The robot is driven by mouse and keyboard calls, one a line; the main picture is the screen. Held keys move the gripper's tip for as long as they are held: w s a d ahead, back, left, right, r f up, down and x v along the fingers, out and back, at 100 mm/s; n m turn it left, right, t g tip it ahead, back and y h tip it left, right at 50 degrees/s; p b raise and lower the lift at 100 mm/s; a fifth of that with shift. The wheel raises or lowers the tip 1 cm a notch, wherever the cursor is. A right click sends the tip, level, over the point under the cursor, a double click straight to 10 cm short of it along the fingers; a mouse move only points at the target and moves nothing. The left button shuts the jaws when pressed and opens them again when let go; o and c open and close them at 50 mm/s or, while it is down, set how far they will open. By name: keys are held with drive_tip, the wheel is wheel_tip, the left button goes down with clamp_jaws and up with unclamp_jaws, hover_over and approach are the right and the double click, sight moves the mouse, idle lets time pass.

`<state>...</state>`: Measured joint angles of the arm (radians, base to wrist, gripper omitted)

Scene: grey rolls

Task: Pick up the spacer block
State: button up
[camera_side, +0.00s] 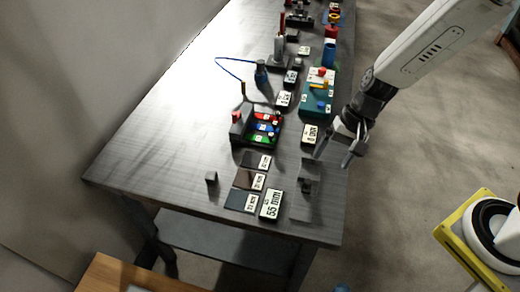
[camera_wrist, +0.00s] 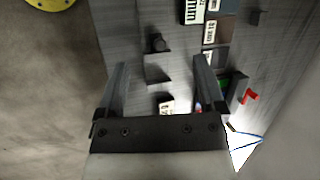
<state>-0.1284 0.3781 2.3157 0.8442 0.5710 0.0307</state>
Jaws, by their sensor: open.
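Two small dark grey blocks are in view, and I cannot tell which one is the spacer block. One block (camera_side: 211,177) sits alone on the left part of the table; it shows at the upper right of the wrist view (camera_wrist: 256,17). The other block (camera_side: 306,187) stands by a grey plate near the table's right edge; in the wrist view a dark block (camera_wrist: 157,44) lies ahead between the fingers. My gripper (camera_side: 335,156) is open and empty, above the table's right edge. Its two fingers also show in the wrist view (camera_wrist: 161,63), apart from both blocks.
Dark sample plates (camera_side: 250,178) with labels and a "55 mm" card (camera_side: 271,205) lie between the two blocks. A holder with red, blue and green parts (camera_side: 264,127) stands behind them. A teal box (camera_side: 317,95) and several upright tools are further back. The table's front left is clear.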

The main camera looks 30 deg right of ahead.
drive_tip(key=w+a+f+m+t+y, duration=0.1)
drive_tip(key=w+a+f+m+y, duration=0.25)
drive_tip(key=a+m, duration=0.2)
drive_tip(key=w+a+f+m+t+y, duration=0.1)
drive_tip(key=w+a+f+m+y, duration=0.1)
drive_tip(key=w+a+m, duration=0.35)
drive_tip(key=m+t, duration=0.5)
drive_tip(key=m, duration=0.1)
approach(213, 175)
drive_tip(key=shift+s+a+y, duration=0.2)
drive_tip(key=shift+s+a, duration=0.1)
drive_tip(key=shift+a, duration=0.2)
drive_tip(key=shift+s+a+y, duration=0.15)
drive_tip(key=shift+s+a, duration=0.1)
drive_tip(key=shift+a, duration=0.2)
drive_tip(key=shift+w+f+m+t, duration=0.55)
drive_tip(key=shift+f+m+t, duration=0.15)
drive_tip(key=shift+f+t, duration=0.1)
drive_tip(key=shift+x, duration=1.3)
drive_tip(key=shift+w, duration=0.1)
drive_tip(key=shift+x, duration=2.45)
drive_tip(key=shift+d+f, duration=0.1)
drive_tip(key=shift+f, duration=0.1)
